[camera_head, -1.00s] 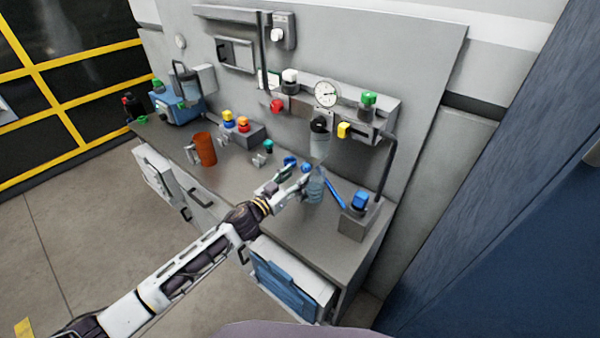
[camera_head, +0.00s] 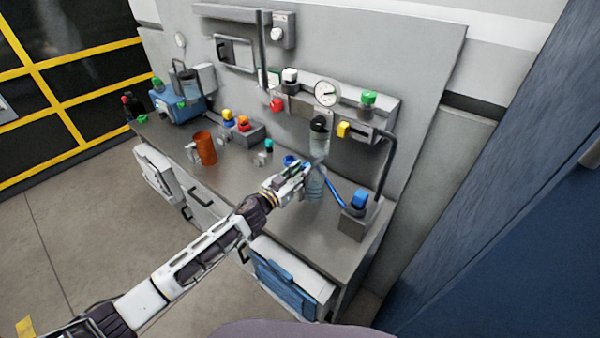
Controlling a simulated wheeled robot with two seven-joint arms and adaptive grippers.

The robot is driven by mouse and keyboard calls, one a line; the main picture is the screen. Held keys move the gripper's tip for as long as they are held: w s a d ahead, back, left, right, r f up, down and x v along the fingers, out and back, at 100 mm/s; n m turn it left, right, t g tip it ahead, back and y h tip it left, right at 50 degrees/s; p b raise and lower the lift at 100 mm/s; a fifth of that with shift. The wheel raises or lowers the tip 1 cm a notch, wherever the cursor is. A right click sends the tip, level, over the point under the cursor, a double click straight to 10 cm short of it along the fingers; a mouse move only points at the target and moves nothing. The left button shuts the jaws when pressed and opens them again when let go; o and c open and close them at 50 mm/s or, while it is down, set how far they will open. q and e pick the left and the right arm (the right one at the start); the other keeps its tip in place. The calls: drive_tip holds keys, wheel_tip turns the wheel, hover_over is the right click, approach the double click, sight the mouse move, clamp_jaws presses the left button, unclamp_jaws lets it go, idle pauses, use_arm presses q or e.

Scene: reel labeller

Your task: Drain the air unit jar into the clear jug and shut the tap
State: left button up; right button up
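The air unit jar (camera_head: 319,143) is a clear bowl under a black collar, hanging from the unit on the back panel. The clear jug (camera_head: 316,184) stands on the bench below it, partly behind my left gripper (camera_head: 303,168). My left gripper is just left of the jug's top and below the jar. Its fingertips overlap the jug and a blue part, so finger opening and contact are unclear. The tap under the jar is too small and covered to make out. My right gripper is out of view.
A blue-topped block (camera_head: 358,205) stands right of the jug, with a blue tube (camera_head: 335,191) beside it. A pressure gauge (camera_head: 326,93) and yellow knob (camera_head: 343,130) are above. An orange mug (camera_head: 205,148) and button box (camera_head: 238,132) stand left.

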use_arm(q)
drive_tip(key=c, duration=0.4)
drive_tip(key=shift+c, duration=0.2)
drive_tip(key=shift+m, duration=0.4)
drive_tip(key=m, duration=0.9)
drive_tip(key=shift+m, duration=0.3)
idle(0.3)
drive_tip(key=o, duration=1)
drive_tip(key=shift+o, duration=0.2)
